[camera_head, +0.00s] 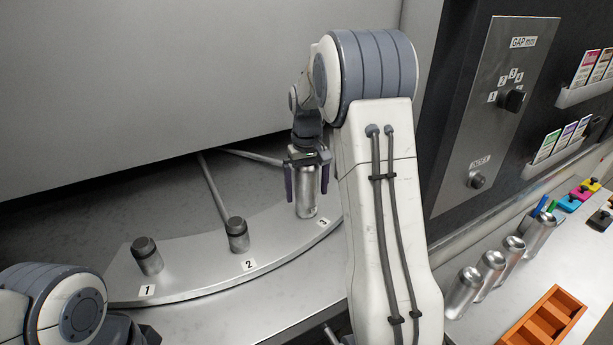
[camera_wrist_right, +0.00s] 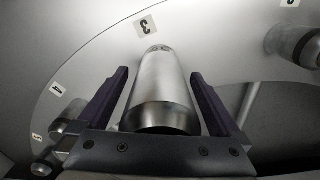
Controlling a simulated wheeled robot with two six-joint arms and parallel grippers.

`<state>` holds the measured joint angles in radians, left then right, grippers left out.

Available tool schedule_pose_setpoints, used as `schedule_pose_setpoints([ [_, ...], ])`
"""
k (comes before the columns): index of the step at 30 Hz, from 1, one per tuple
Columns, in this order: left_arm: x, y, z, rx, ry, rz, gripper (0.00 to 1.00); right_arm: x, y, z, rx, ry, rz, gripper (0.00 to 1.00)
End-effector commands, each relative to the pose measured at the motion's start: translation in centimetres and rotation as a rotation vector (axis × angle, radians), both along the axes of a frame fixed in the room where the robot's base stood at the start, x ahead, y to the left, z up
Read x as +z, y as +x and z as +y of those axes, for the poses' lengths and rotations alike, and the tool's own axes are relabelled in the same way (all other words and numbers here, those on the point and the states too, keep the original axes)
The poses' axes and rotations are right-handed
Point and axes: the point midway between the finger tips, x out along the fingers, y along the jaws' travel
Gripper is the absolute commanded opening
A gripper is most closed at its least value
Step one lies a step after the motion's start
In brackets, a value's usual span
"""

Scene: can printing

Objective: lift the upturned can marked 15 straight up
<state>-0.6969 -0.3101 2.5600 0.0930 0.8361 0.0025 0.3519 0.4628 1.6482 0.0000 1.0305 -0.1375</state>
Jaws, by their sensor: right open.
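A silver can (camera_head: 307,192) stands on the curved metal plate beside the label 3 (camera_head: 323,222). It also shows in the right wrist view (camera_wrist_right: 160,90), its tapered, darker end nearest the camera. I cannot read a 15 on it. My right gripper (camera_head: 307,180) points down over the can. Its two purple fingers, clear in the wrist view (camera_wrist_right: 160,75), stand open on either side of the can, with a gap showing on each side. The can's upper end is partly hidden by the gripper in the head view. My left gripper is out of sight.
Dark-topped posts stand by labels 1 (camera_head: 147,256) and 2 (camera_head: 237,234) on the curved plate (camera_head: 200,272). Several cans (camera_head: 490,268) and an orange divided tray (camera_head: 545,318) are on the right-hand counter. A big grey panel (camera_head: 180,70) hangs behind the plate.

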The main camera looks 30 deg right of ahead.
Motion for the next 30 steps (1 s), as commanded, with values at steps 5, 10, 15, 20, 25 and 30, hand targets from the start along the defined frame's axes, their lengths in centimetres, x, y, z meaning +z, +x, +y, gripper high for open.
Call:
schedule_pose_setpoints([
  [5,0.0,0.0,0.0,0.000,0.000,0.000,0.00,-0.1,0.0,0.0,0.000,0.000,0.000,1.00],
  [10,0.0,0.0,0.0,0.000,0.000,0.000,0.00,0.0,0.0,0.0,0.000,0.000,0.000,0.39],
  [15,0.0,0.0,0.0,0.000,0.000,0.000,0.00,0.0,0.0,0.0,0.000,0.000,0.000,0.22],
  [20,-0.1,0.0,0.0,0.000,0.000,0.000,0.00,0.3,0.1,0.0,0.000,0.000,-0.002,0.22],
  [25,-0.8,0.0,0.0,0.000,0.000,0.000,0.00,2.5,0.1,0.0,0.000,-0.002,-0.006,0.23],
  [30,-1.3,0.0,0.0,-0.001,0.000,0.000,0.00,6.1,0.2,0.0,0.000,-0.002,-0.006,0.22],
])
